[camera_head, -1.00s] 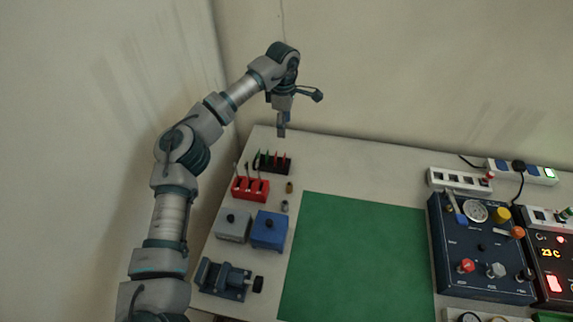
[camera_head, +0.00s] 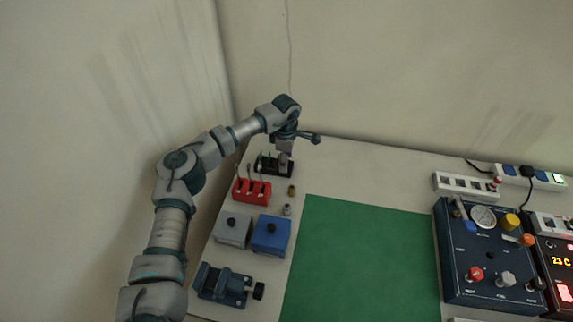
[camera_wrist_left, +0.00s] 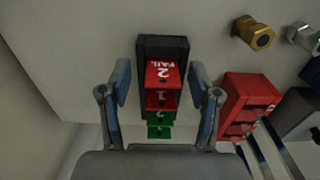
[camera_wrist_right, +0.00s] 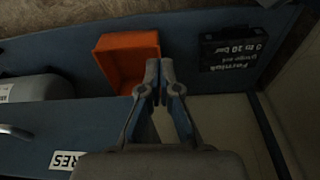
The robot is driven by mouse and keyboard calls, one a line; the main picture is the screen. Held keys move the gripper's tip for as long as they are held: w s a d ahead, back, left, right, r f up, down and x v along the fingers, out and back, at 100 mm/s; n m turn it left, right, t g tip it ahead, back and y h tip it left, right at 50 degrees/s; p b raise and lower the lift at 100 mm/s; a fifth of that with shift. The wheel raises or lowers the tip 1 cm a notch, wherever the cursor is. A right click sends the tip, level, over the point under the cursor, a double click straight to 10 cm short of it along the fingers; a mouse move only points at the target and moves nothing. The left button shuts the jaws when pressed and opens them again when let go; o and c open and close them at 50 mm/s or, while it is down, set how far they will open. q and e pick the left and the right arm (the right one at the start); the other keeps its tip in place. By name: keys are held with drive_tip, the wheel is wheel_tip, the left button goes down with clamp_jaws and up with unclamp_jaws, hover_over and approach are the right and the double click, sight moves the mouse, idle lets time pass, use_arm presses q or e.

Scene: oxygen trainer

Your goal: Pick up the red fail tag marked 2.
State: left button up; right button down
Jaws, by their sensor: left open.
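The red fail tag marked 2 (camera_wrist_left: 162,74) stands in the black tag rack (camera_wrist_left: 163,44) in the left wrist view, at the end of the row. Behind it in the row are another red tag marked 1 (camera_wrist_left: 161,98) and green tags (camera_wrist_left: 159,124). My left gripper (camera_wrist_left: 163,85) is open, with one finger on each side of the rack and the tag between them; I cannot tell whether they touch it. In the head view the left gripper (camera_head: 284,158) is low over the black rack (camera_head: 265,167) and hides part of it. My right gripper (camera_wrist_right: 160,82) shows with its fingertips close together.
A red holder (camera_head: 252,191) stands just in front of the rack, with brass (camera_head: 291,190) and silver fittings (camera_head: 287,210) beside it. Grey (camera_head: 233,230) and blue boxes (camera_head: 271,235) stand nearer. The green mat (camera_head: 360,260) is clear. An orange bin (camera_wrist_right: 126,58) is near the right gripper.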

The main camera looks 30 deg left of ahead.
use_arm(q)
drive_tip(key=shift+a, duration=0.1)
drive_tip(key=shift+d+r, duration=0.1)
drive_tip(key=shift+d, duration=0.25)
drive_tip(key=c, duration=0.7)
drive_tip(key=shift+d, duration=0.15)
drive_tip(key=shift+c, duration=0.8)
use_arm(e)
drive_tip(key=shift+d, duration=0.35)
drive_tip(key=shift+a, duration=0.1)
